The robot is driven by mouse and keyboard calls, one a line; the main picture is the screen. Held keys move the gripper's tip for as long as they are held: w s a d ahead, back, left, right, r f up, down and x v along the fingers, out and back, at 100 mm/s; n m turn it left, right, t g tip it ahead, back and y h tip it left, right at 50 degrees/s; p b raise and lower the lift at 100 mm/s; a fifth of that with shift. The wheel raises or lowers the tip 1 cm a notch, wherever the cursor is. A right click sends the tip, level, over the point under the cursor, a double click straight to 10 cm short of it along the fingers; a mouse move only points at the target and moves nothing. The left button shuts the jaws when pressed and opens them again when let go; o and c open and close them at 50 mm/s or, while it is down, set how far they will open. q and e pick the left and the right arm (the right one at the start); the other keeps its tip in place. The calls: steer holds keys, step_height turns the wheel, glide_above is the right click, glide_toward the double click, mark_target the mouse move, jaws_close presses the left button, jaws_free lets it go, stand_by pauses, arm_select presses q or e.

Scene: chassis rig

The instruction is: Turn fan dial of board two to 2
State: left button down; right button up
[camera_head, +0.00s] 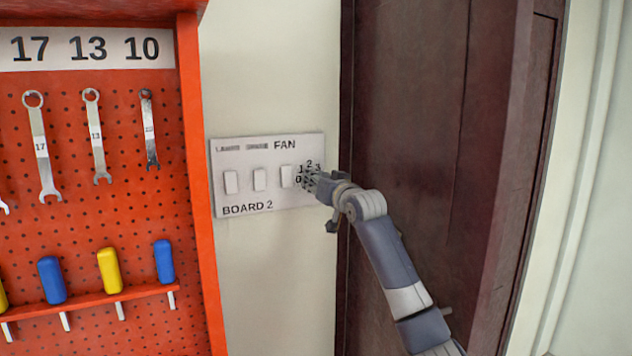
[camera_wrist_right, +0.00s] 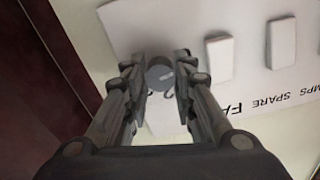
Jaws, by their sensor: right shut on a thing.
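The white panel marked BOARD 2 (camera_head: 240,200) is on the wall, with the word FAN at its upper right and the digits 0, 1, 2, 3 around the dial position. My right gripper (camera_head: 312,183) is at the right end of this panel and hides the dial in the head view. In the right wrist view, the grey round fan dial (camera_wrist_right: 159,74) sits between the two fingers of my right gripper (camera_wrist_right: 161,88), which are shut on it. A pale mark shows on its face; which number it points at I cannot tell. My left gripper is not in view.
Several white rocker switches (camera_head: 259,179) stand left of the dial. A dark brown door (camera_head: 420,90) with its frame is right of the panel. An orange pegboard (camera_head: 70,220) with wrenches and coloured handles is at the left.

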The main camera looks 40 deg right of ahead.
steer(key=shift+m, duration=0.3)
steer(key=m+p, duration=0.1)
steer(key=m, duration=1.8)
steer(key=shift+a+r, duration=0.1)
steer(key=shift+r, duration=0.05)
stand_by(0.4)
steer(key=o, duration=1.1)
steer(key=shift+c, duration=0.2)
steer(key=v, duration=1.1)
steer(key=shift+s, duration=0.4)
